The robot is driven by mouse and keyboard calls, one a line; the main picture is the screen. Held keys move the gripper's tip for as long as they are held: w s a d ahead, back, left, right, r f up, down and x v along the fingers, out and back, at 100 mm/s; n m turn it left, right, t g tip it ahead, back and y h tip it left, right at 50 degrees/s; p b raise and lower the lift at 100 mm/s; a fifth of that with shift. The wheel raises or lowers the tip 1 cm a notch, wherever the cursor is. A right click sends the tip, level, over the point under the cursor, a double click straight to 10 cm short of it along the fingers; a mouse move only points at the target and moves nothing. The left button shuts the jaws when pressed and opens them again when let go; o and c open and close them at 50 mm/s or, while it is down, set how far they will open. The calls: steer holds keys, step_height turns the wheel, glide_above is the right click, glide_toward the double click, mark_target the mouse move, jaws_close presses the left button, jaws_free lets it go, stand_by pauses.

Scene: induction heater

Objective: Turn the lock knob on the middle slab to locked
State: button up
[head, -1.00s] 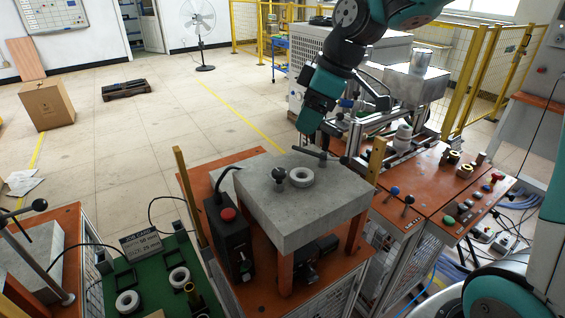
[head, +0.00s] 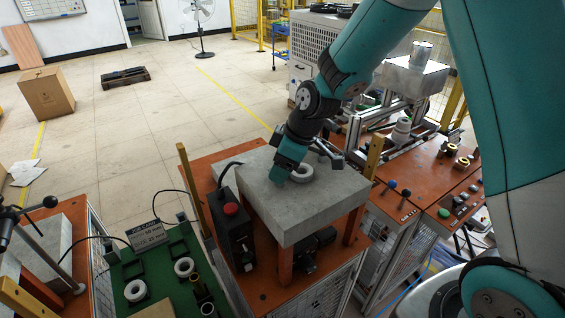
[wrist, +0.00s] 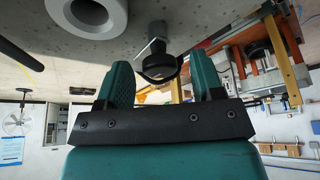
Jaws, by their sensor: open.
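The middle slab (head: 325,208) is a grey stone-like block on orange legs. A pale ring (head: 301,172) lies on its top. My gripper (head: 281,174) is low over the slab's left part, just left of the ring, and hides the knob in the head view. In the wrist view, the black lock knob (wrist: 158,64) on a short metal stem stands out from the slab (wrist: 215,16), between and beyond my two spread teal fingers (wrist: 160,84). The jaws are open and empty. Whether they touch the knob cannot be told. The ring (wrist: 88,12) shows at upper left.
A black box with a red button (head: 231,210) stands close left of the slab. Yellow posts (head: 374,158) rise beside it. A green tray with rings (head: 160,250) is at lower left. An orange bench with small knobs (head: 420,190) is at right.

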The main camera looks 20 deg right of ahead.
steer(key=c, duration=0.9)
steer(key=m+t+b, duration=0.1)
steer(key=m+b, duration=0.1)
steer(key=m, duration=0.2)
steer(key=shift+a+f+h, duration=0.1)
steer(key=shift+h, duration=0.3)
steer(key=m+h+b, duration=0.1)
steer(key=m, duration=0.1)
steer(key=m+t+b, duration=0.1)
steer(key=m, duration=0.1)
steer(key=shift+s+a+m+h, duration=0.1)
steer(key=shift+m+h, duration=0.2)
steer(key=shift+h, duration=0.1)
steer(key=m+h+b, duration=0.1)
steer(key=m+h, duration=0.1)
steer(key=m, duration=0.3)
steer(key=shift+a, duration=0.15)
steer(key=shift+m+g+h+b, duration=0.3)
steer(key=shift+m+h+b, duration=0.45)
steer(key=shift+m, duration=1.45)
